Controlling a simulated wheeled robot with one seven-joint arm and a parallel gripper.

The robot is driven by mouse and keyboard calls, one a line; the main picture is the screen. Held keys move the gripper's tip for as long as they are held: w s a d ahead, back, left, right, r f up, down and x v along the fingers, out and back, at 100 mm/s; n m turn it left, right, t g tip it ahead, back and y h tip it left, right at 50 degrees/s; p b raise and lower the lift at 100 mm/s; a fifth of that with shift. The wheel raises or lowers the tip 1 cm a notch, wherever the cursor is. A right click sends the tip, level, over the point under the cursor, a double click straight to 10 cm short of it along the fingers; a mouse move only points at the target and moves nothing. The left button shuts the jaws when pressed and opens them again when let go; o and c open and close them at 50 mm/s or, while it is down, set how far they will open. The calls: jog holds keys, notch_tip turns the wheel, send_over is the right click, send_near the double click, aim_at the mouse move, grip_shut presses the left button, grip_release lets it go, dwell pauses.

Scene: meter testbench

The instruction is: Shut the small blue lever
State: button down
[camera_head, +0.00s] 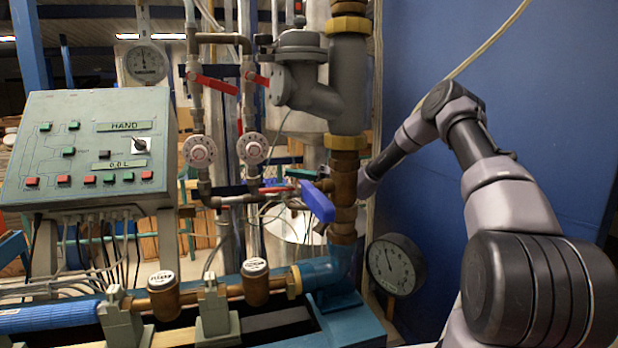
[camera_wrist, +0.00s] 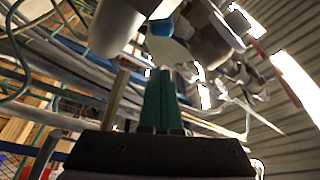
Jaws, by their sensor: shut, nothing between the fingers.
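A blue lever (camera_head: 318,202) sticks out from the brass section of the tall vertical pipe, in the middle of the head view. It slants down to the right. Grey and metal pipe parts lie just beyond the fingertips. I cannot make out the blue lever for sure in the wrist view, nor whether the gripper touches anything.
The grey vertical pipe (camera_head: 348,85) stands close beside my arm. Red levers (camera_head: 215,84) and white dials (camera_head: 199,151) sit to its left. A round gauge (camera_head: 394,264) is low right of the pipe. A control panel (camera_head: 90,150) stands at left. The blue wall (camera_head: 560,90) is behind my arm.

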aim_at(293, 192)
jog(key=shift+s+a+f, duration=0.15)
jog(key=shift+s+f, duration=0.3)
jog(key=shift+s, duration=0.4)
jog(key=shift+s+a+f, duration=0.15)
jog(key=shift+s+f, duration=0.25)
jog(key=shift+s, duration=0.4)
